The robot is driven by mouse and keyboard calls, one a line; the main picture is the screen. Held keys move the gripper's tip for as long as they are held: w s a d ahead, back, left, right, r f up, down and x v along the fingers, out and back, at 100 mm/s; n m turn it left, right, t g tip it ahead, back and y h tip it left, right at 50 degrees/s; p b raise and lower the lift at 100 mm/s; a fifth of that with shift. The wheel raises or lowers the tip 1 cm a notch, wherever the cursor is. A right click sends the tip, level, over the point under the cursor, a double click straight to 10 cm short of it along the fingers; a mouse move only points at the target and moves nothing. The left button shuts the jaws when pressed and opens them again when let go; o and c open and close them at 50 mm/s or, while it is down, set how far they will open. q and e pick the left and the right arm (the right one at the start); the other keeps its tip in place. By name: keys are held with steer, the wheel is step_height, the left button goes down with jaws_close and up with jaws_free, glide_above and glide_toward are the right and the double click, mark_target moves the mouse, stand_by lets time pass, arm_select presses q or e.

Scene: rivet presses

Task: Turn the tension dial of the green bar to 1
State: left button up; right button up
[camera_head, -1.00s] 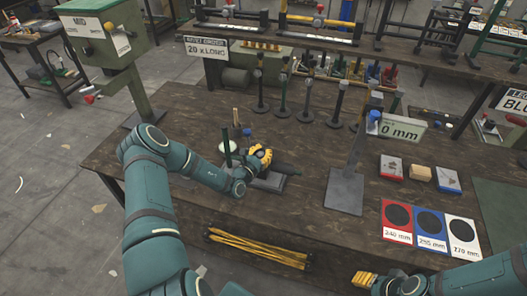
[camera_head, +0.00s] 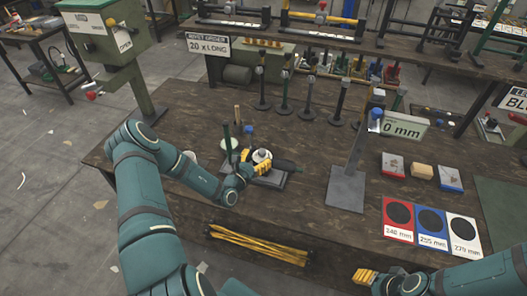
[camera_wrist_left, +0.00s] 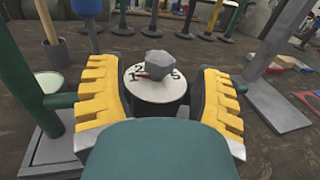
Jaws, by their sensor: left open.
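A round white dial (camera_head: 261,155) with black numbers and a faceted grey knob (camera_wrist_left: 157,65) sits on a device on the bench. In the left wrist view the dial face (camera_wrist_left: 155,92) shows a 1 and a 2 at its left and what looks like a 5 at its right. My left gripper (camera_wrist_left: 158,108) has its yellow fingers open on either side of the dial; contact cannot be told. A dark green bar (camera_head: 287,165) extends right from the dial in the head view. My right gripper (camera_head: 363,278) is at the bench's front edge, its fingers unclear.
A green upright post (camera_head: 227,145) and a wooden-handled tool (camera_head: 237,114) stand close left of the dial. A grey stand (camera_head: 346,188) is to the right. Coloured cards (camera_head: 431,216) lie front right. Several upright rods line the back.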

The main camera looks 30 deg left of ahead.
arm_select(q)
steer(key=s, duration=0.7)
steer(key=shift+w+d, duration=0.1)
steer(key=s+d+f+m+g+h+b, duration=0.1)
steer(key=s+d+m+g+h, duration=0.3)
steer(key=d, duration=0.4)
steer(key=s+d+f+m+g+h+b, duration=0.1)
steer(key=d+f+m+g+h, duration=0.1)
steer(key=d+m+g+h, duration=0.45)
steer(key=s+d+f+m+g+h+b, duration=0.1)
steer(key=s+d+m+h+b, duration=0.15)
steer(key=d, duration=0.75)
steer(key=s+d+f+m+g+y+b, duration=0.1)
steer(key=s+f+m+g+y, duration=0.25)
steer(key=s+m, duration=0.25)
steer(key=s+d+f+m+g+y+b, duration=0.1)
steer(key=s+d+f+m+g+y, duration=0.15)
steer(key=s+m+g, duration=0.3)
steer(key=w+m+t+y+b, duration=0.1)
steer(key=m, duration=0.2)
steer(key=w+f+m+t+y+b, duration=0.1)
steer(key=m+t, duration=0.1)
steer(key=m, duration=0.1)
steer(key=w+f+m+t+y+b, duration=0.1)
steer(key=w+m, duration=0.1)
steer(key=m, duration=0.1)
steer(key=shift+w+a+f+m+t, duration=0.1)
steer(key=shift+a+m+t, duration=0.15)
steer(key=shift+a, duration=0.1)
